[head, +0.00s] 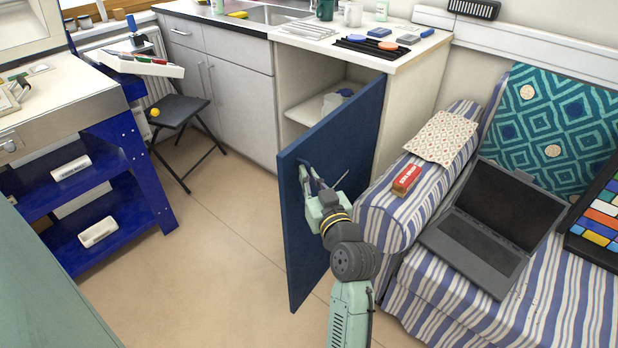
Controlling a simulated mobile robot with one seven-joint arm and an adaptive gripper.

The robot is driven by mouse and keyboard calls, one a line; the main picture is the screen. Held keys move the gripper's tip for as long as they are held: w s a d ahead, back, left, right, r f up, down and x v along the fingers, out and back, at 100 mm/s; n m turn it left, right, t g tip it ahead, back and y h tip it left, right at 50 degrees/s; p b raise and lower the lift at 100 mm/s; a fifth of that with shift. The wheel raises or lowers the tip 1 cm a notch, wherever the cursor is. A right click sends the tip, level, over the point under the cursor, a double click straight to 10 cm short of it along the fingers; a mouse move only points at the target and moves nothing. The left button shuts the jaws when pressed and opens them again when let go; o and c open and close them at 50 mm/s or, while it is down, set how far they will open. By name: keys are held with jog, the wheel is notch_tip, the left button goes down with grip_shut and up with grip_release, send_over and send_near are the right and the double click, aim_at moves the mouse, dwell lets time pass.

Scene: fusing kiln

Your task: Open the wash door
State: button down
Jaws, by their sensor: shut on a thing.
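The blue wash door (345,150) stands swung out from the cabinet below the counter, and the inside of the cabinet (305,104) shows to its left. Its free edge points toward me, and its far edge is at the cabinet's right side. My gripper (306,176) is at the door's outer face near the free edge, shut on the door's handle. The handle is mostly hidden by the fingers.
A striped sofa (385,208) with a laptop (492,232) and a red-brown brush (407,180) stands close to the right of the door. A black folding stool (178,112) and a blue workbench (130,150) stand on the left. The floor (215,225) left of the door is clear.

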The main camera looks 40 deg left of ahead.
jog(key=shift+w+d+t, duration=0.3)
jog(key=shift+w+d, duration=0.3)
jog(key=shift+w, duration=0.1)
jog(key=c, duration=1.8)
grip_release()
jog(key=shift+w, duration=0.1)
jog(key=shift+c, duration=0.2)
jog(key=shift+o, duration=0.6)
jog(key=shift+a+f, duration=0.1)
jog(key=shift+s, duration=0.2)
jog(key=shift+s, duration=0.1)
jog(key=v, duration=1.2)
